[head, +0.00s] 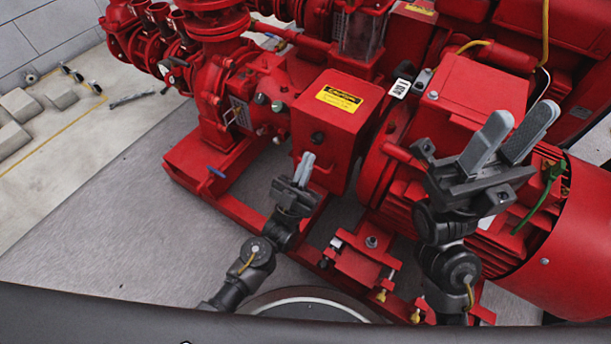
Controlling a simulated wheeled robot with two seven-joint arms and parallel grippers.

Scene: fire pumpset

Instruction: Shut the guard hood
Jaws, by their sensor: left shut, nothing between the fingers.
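The guard hood (338,106) is a red box with a yellow caution label on its top, between the pump and the motor. It looks lowered, but I cannot tell whether it is fully seated. A dark round knob shows on its front face. My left gripper (307,158) is shut and empty, just in front of the hood's lower left front; I cannot tell whether it touches. My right gripper (522,116) is open and empty, with its fingers raised in front of the motor, right of the hood.
The red pump (232,100) with pipework stands left of the hood, and the red motor (477,90) stands right. The red base frame (190,178) runs below. Grey floor plate (120,225) is clear at left. Pale blocks (20,104) lie far left.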

